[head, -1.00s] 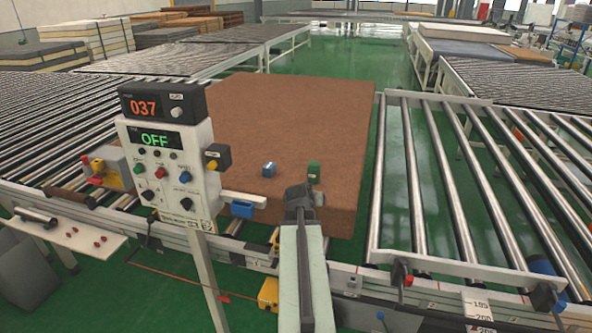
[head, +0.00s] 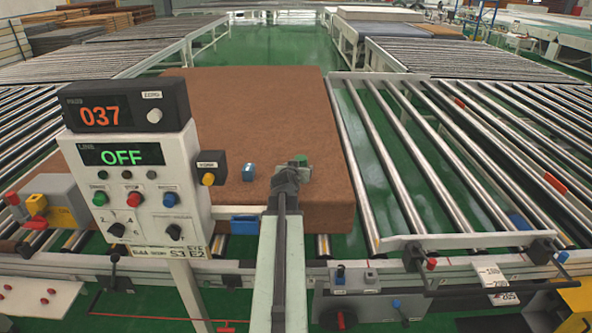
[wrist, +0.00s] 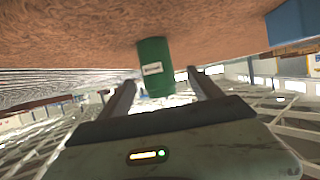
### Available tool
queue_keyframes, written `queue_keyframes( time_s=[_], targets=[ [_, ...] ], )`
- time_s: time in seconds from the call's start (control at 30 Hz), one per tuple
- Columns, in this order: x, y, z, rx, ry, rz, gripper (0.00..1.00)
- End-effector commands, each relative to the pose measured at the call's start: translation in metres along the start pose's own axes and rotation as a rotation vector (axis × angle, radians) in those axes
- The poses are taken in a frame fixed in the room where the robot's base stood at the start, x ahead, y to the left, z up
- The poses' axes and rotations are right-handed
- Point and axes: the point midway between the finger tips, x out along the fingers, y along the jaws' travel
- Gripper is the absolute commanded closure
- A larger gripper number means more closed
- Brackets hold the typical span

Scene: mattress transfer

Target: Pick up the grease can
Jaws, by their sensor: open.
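The green grease can (head: 301,160) stands on the brown mattress (head: 250,110), with its lower part hidden behind my gripper in the head view. My gripper (head: 290,176) reaches over the mattress's near edge, right at the can. In the wrist view, which appears upside down, the green can (wrist: 154,66) with a small white label shows between the two spread fingers of my gripper (wrist: 160,80). The fingers are open and do not visibly press on it.
A control console (head: 135,165) reading OFF stands close on the left. Roller conveyor (head: 430,160) lies to the right.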

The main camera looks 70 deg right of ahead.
Motion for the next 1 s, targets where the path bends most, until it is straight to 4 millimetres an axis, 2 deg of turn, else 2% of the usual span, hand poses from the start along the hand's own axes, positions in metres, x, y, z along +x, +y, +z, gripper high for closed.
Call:
queue_keyframes(
  time_s=[0.1, 0.33, 0.6, 0.8, 0.83, 1.0],
  targets=[
    [0.019, -0.001, 0.001, 0.000, 0.000, 0.000, 0.26],
    [0.030, 0.001, -0.001, 0.000, 0.000, 0.000, 0.26],
    [0.075, 0.005, -0.003, 0.001, 0.000, 0.002, 0.26],
    [0.075, 0.007, -0.005, 0.001, -0.001, 0.003, 0.26],
    [0.075, 0.007, -0.005, 0.001, -0.001, 0.003, 0.29],
    [0.074, 0.007, -0.005, 0.002, -0.001, 0.004, 0.76]
  ],
)
